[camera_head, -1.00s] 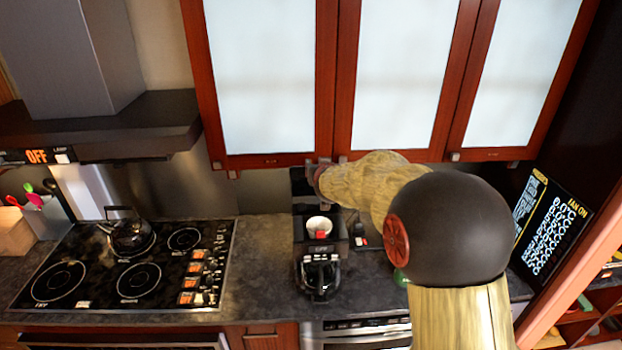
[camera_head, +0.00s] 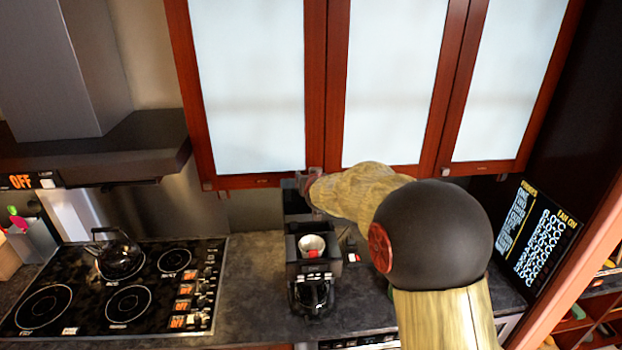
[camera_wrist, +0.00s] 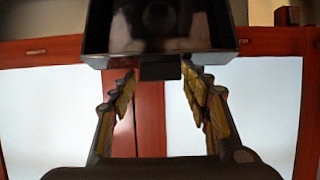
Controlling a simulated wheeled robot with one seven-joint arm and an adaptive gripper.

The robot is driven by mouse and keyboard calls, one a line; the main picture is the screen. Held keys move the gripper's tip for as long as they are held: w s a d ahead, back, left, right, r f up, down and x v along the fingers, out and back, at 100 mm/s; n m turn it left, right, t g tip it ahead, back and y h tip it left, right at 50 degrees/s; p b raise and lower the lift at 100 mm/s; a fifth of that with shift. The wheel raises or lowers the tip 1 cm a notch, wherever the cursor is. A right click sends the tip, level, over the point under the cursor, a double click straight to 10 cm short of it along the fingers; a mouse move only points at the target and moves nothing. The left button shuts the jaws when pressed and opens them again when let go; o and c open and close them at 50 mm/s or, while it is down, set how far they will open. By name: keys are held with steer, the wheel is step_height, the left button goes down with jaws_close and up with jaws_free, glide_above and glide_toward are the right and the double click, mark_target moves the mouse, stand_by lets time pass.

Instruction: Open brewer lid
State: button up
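The black brewer (camera_head: 292,256) stands on the counter right of the stove, with a white filter cup (camera_head: 312,243) showing in its open top and a dark carafe at its front. A dark upright panel, which looks like the raised lid (camera_head: 292,199), stands at the brewer's back. My gripper (camera_head: 309,184) is above the brewer by this panel, mostly small and unclear in the head view. In the wrist view, my gripper's fingers (camera_wrist: 157,84) are spread apart with nothing held. A glossy black part (camera_wrist: 160,45) with a small tab lies just beyond the fingertips; contact is unclear.
Cabinets (camera_head: 316,90) with white panels hang close above and behind my gripper. A stove (camera_head: 70,295) with a kettle (camera_head: 117,255) is at left. A dark panel with white lettering (camera_head: 538,235) stands at right. Counter between stove and brewer is clear.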

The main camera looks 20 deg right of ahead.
steer(key=shift+o, duration=1.4)
steer(key=shift+f, duration=0.35)
steer(key=shift+r, duration=0.1)
steer(key=v, duration=1.2)
steer(key=shift+r, duration=0.1)
